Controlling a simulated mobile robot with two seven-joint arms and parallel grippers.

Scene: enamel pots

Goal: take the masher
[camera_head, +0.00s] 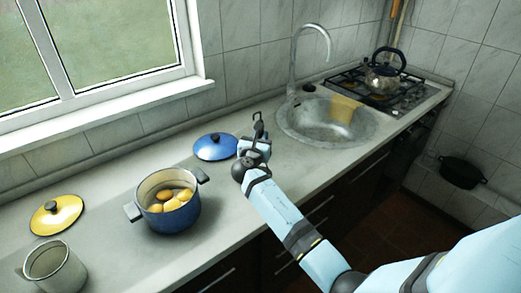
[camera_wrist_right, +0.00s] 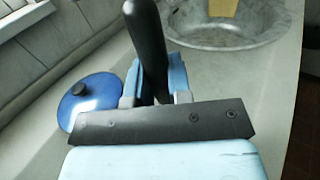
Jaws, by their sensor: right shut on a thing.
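My right gripper (camera_head: 254,148) is above the counter between the blue lid and the sink. It is shut on a dark upright piece, which I take to be the masher (camera_head: 258,126), its upper part showing above the fingers. In the right wrist view a thick black handle (camera_wrist_right: 147,42) rises between the two blue fingers (camera_wrist_right: 160,82). The masher's lower end is hidden, so I cannot tell whether it touches the counter. My left gripper is not in view.
A blue pot (camera_head: 174,219) with yellow pieces inside stands left of my right arm. A blue lid (camera_head: 222,154), a yellow lid (camera_head: 45,224) and a light mug (camera_head: 71,277) are on the counter. The sink (camera_head: 300,125), tap (camera_head: 294,62) and kettle (camera_head: 383,78) are farther right.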

